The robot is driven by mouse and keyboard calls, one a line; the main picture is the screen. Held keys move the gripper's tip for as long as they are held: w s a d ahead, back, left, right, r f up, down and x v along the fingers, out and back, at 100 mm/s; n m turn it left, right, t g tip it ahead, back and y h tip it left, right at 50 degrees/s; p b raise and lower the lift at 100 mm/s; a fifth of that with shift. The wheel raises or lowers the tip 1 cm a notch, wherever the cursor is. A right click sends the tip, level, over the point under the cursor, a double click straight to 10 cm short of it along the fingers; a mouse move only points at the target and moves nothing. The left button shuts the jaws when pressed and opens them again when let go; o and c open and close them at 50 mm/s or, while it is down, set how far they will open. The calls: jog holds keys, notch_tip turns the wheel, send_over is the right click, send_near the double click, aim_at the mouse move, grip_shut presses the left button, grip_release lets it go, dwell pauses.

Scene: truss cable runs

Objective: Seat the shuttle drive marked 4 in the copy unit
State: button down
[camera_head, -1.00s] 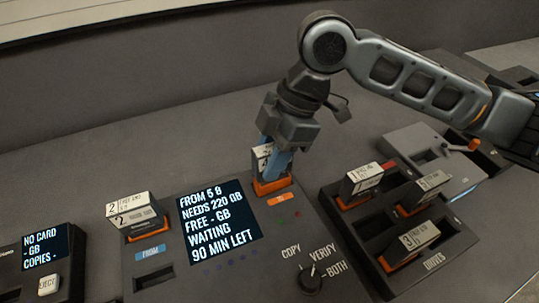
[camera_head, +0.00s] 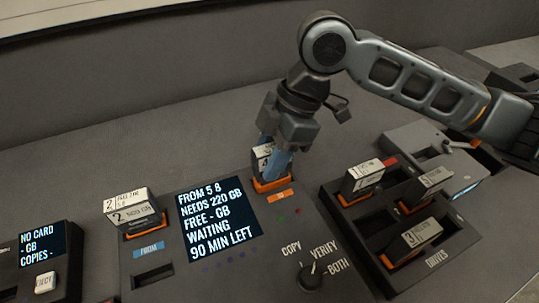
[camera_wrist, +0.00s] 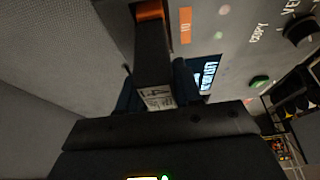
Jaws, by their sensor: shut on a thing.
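My gripper (camera_head: 272,158) is shut on a drive (camera_head: 262,151), a dark block with a white label and an orange base. The drive stands upright at the right-hand slot of the copy unit (camera_head: 225,277), behind the orange tag. Drive 2 (camera_head: 132,215) stands in the slot behind the blue FROM tag.
The copy unit's screen (camera_head: 217,222) reads WAITING, FREE - GB. A dial (camera_head: 310,275) sits at its front right. The DRIVES rack (camera_head: 345,232) on the right holds three drives, one marked 3 (camera_head: 415,238). A card reader (camera_head: 40,245) reading NO CARD is at the left.

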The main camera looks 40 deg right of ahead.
jog(key=shift+f+b, duration=0.35)
jog(key=shift+f, duration=0.1)
dwell(0.3)
jog(key=shift+c, duration=1.8)
grip_release()
jog(key=shift+r, duration=0.15)
jog(key=shift+r+p, duration=2.85)
jog(key=shift+r, duration=0.8)
